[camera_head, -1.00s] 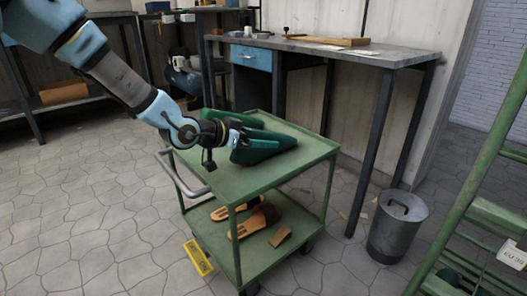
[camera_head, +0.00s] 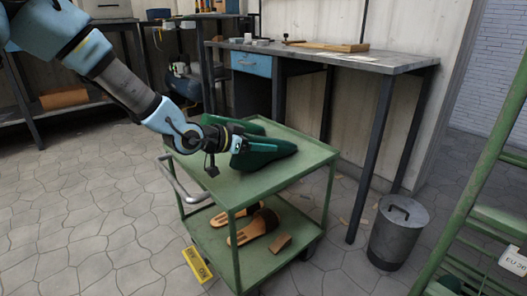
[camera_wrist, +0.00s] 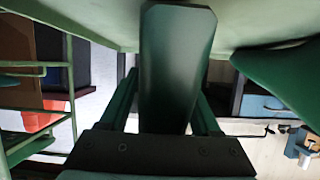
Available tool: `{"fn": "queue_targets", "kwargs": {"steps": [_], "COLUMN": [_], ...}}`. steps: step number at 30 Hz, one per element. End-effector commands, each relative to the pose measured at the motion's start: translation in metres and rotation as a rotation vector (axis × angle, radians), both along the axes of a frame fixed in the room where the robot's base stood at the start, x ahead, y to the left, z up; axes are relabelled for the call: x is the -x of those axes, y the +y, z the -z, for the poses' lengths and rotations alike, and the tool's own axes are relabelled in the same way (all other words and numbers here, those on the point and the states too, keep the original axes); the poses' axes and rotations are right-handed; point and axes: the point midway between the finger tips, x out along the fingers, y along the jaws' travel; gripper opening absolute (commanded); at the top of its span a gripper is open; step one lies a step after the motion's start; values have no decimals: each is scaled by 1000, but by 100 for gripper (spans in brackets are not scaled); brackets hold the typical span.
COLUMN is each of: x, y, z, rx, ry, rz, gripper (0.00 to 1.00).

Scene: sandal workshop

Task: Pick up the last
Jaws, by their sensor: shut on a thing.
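A dark green last (camera_head: 268,153) is on the top shelf of the green cart (camera_head: 300,162). My gripper (camera_head: 242,144) is at its left end, shut on it. In the wrist view the last (camera_wrist: 178,70) stands between my two green fingers and fills the middle. I cannot tell whether it is clear of the shelf. A second green last (camera_head: 224,120) lies just behind, partly hidden by my wrist. It also shows at the right of the wrist view (camera_wrist: 285,78).
Brown sandals (camera_head: 254,228) and a small brown block (camera_head: 281,242) lie on the cart's lower shelf. A grey bin (camera_head: 398,236) stands to the right, and a workbench (camera_head: 330,60) behind. A green ladder-like frame (camera_head: 475,200) is at the far right.

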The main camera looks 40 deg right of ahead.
Motion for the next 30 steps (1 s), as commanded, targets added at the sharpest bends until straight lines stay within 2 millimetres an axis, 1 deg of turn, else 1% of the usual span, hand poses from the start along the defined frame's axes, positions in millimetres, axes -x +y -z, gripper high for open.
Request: {"fn": "queue_targets", "kwargs": {"steps": [1, 4, 11, 14, 17, 20, 24, 30], "x": [0, 0, 0, 0, -1, -1, -1, -1], "y": [0, 0, 0, 0, 0, 0, 0, 0], "z": [0, 0, -2, -10, -26, -50, -89, -139], "rx": [0, 0, 2, 2, 4, 3, 3, 4], "ry": [0, 0, -1, -1, -3, -3, -5, -3], "rz": [0, 0, 0, 0, -1, -1, -1, -2], "gripper": [19, 9, 8, 8, 8, 8, 8, 8]}}
